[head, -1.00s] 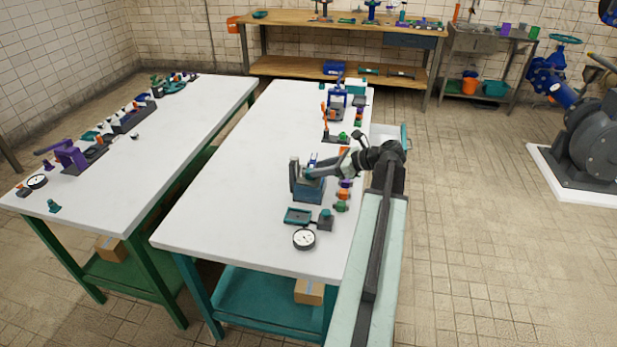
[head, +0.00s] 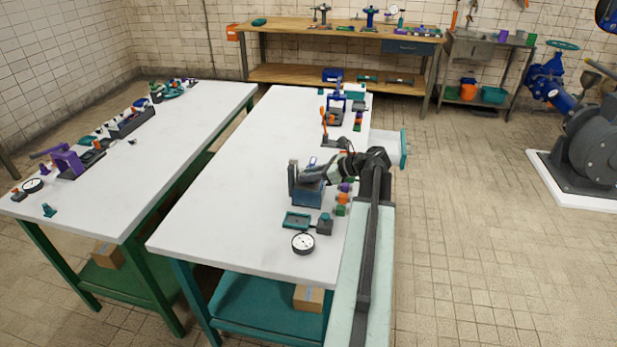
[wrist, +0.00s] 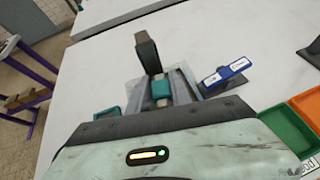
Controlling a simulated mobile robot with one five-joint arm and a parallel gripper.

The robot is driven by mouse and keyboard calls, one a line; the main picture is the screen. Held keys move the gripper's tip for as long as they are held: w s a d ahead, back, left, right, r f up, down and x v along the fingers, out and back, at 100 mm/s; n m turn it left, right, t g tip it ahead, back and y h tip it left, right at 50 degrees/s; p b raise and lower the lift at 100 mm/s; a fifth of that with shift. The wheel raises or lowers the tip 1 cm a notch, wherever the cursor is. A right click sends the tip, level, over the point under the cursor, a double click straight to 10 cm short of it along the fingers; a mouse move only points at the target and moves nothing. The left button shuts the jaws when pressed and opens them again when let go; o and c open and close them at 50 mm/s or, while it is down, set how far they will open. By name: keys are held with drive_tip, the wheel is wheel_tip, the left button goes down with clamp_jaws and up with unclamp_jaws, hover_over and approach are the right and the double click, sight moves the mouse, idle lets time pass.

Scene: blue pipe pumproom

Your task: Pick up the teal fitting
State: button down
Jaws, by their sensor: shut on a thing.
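The teal fitting (wrist: 161,89) shows in the wrist view as a short teal body with a paler end, inside a small blue-grey bin (wrist: 187,80). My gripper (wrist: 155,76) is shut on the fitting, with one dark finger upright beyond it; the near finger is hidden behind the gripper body. In the head view my gripper (head: 304,178) is at the blue-grey bin (head: 308,195) on the white table, and the fitting cannot be made out there.
A blue labelled piece (wrist: 227,73) lies by the bin. Green and orange trays (wrist: 290,130) are at the right. In the head view a round gauge (head: 303,243) and a teal tray (head: 297,220) lie nearer. The table's left half (head: 225,200) is clear.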

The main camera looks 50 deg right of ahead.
wheel_tip(320, 180, up, 4)
drive_tip(key=p, duration=0.4)
drive_tip(key=shift+r, duration=0.2)
drive_tip(key=s+d, duration=0.4)
drive_tip(key=s, duration=0.3)
drive_tip(key=s+d, duration=0.3)
drive_tip(key=s, duration=0.4)
drive_tip(key=shift+d+r+p, duration=0.25)
drive_tip(key=shift+d+p, duration=0.05)
drive_tip(key=shift+d, duration=0.05)
